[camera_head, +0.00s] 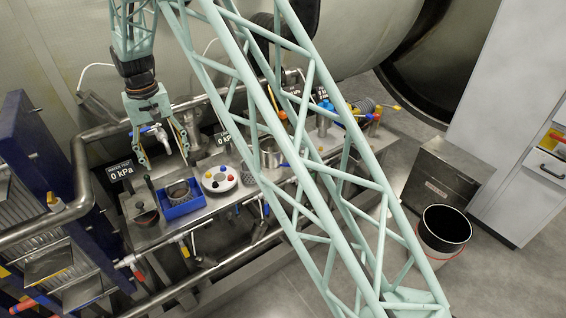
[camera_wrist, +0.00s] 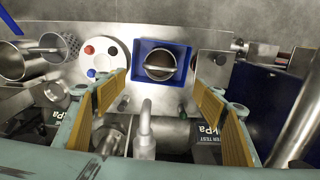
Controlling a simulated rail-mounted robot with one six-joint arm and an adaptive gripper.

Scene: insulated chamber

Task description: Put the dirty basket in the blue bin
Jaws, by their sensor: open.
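The blue bin (camera_head: 184,211) sits on the metal bench, left of the white round tray. A round, brownish metal basket (camera_head: 178,190) with a bar handle across its top stands inside the bin. In the wrist view the blue bin (camera_wrist: 139,57) and the basket (camera_wrist: 160,72) lie between and beyond my fingers. My gripper (camera_head: 164,160) is open and empty, pointing down above the back of the bench, apart from the basket. In the wrist view my gripper (camera_wrist: 159,79) shows its two yellow pads wide apart. The basket's underside is hidden.
A white round tray (camera_wrist: 111,49) with coloured knobs is beside the bin. A perforated cylinder (camera_wrist: 70,43) and metal pots (camera_wrist: 13,60) are farther along. A tap (camera_wrist: 145,125) rises near my fingers. A blue rack (camera_head: 38,150) and pipe rails border the bench.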

